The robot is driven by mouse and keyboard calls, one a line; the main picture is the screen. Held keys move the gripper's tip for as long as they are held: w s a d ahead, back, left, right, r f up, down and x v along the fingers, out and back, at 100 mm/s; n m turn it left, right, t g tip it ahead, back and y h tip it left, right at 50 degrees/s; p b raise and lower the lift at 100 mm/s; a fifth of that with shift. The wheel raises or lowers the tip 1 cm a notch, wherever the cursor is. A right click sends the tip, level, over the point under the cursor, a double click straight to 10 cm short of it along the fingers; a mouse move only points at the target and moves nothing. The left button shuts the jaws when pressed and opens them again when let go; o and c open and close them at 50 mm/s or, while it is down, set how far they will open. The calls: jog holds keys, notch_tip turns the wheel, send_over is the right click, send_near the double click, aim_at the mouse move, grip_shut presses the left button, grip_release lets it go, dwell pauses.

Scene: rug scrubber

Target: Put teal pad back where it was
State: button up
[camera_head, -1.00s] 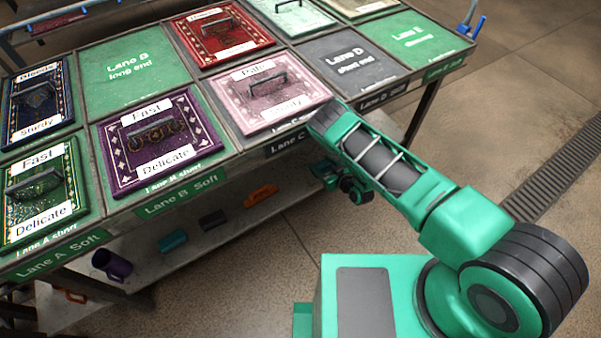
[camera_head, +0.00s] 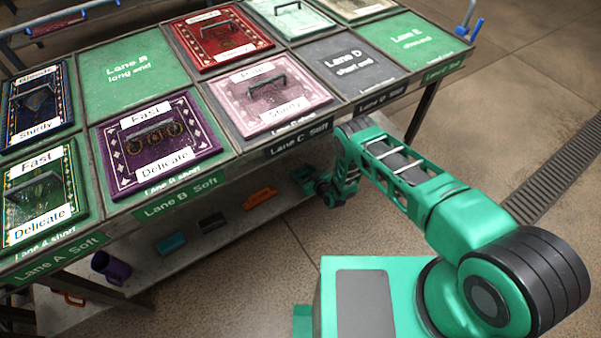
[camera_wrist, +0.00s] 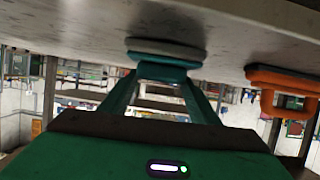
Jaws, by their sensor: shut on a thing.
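A teal pad (camera_wrist: 165,55) with a grey layer is between my fingers in the wrist view. My gripper (camera_wrist: 165,76) is shut on it. The pad lies close against the pale lower shelf (camera_wrist: 70,22), which fills the top of that view; I cannot tell whether they touch. In the head view my gripper (camera_head: 309,183) is at the right part of the lower shelf, to the right of an orange pad (camera_head: 260,197). The held pad is hard to make out there. Another teal block (camera_head: 171,242) sits farther left on that shelf.
The orange pad also shows in the wrist view (camera_wrist: 285,82), beside the held pad. The tabletop above, with rug samples such as the pink one (camera_head: 268,98), overhangs the shelf.

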jog(key=shift+f, duration=0.1)
jog(key=o, duration=1.3)
jog(key=v, duration=1.2)
jog(key=shift+w, duration=0.1)
